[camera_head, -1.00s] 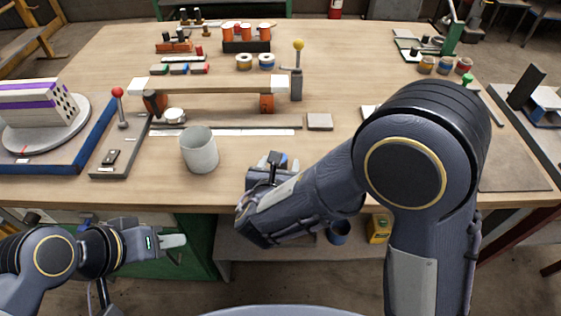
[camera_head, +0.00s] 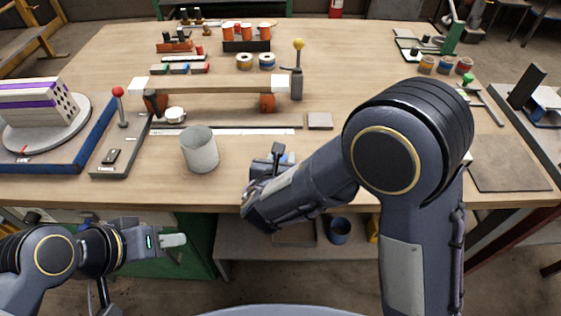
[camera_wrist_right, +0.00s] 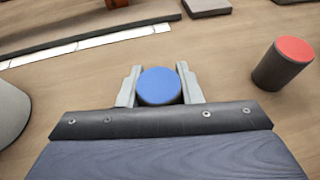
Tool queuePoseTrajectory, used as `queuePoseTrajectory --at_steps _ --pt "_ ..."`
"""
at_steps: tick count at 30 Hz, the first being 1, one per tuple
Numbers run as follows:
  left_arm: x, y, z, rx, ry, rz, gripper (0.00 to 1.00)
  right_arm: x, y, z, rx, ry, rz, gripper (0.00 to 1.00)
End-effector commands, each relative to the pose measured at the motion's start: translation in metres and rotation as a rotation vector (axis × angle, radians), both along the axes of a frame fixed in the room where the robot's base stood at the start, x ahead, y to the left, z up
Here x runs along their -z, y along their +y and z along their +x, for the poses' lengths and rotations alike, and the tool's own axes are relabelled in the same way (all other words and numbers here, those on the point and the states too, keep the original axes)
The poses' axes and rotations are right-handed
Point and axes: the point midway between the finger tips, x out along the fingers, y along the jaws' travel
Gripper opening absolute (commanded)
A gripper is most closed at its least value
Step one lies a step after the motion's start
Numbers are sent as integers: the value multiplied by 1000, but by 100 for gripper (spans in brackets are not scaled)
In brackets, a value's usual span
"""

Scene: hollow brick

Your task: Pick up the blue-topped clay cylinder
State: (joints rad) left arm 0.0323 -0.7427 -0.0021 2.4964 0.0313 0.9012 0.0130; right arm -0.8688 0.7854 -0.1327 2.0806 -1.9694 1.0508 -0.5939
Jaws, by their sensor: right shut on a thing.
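The blue-topped clay cylinder (camera_wrist_right: 159,86) stands between the two pale fingers of my right gripper (camera_wrist_right: 160,88) in the right wrist view. The fingers are shut on its sides, and its round blue top faces the camera. Its lower part is hidden, so I cannot tell whether it touches the table. In the head view my right gripper (camera_head: 274,157) is over the front of the table, and the cylinder is mostly hidden there. My left gripper (camera_head: 172,240) is low in front of the table, away from the objects; its finger gap does not show.
A red-topped dark cylinder (camera_wrist_right: 284,62) stands to the right of the gripper. A grey cup (camera_head: 200,150) stands to its left. A low wooden bridge (camera_head: 210,86) with white ends lies behind. Bare tabletop surrounds the gripper.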

Motion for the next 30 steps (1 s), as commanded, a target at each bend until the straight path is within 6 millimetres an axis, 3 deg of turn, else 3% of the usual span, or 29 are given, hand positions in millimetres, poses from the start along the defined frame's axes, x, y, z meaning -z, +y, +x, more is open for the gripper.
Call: queuePoseTrajectory --at_steps 8,14,22,30 --pt "-2 0 0 0 0 0 36 -9 0 0 1 -2 1 8" --pt "-9 0 0 0 0 0 36 -38 1 -1 -2 -4 6 8" --pt "-23 0 0 0 0 0 36 -98 6 -53 -5 -5 7 8" --pt "-26 0 0 0 0 0 36 -120 11 -114 -5 -2 2 8"
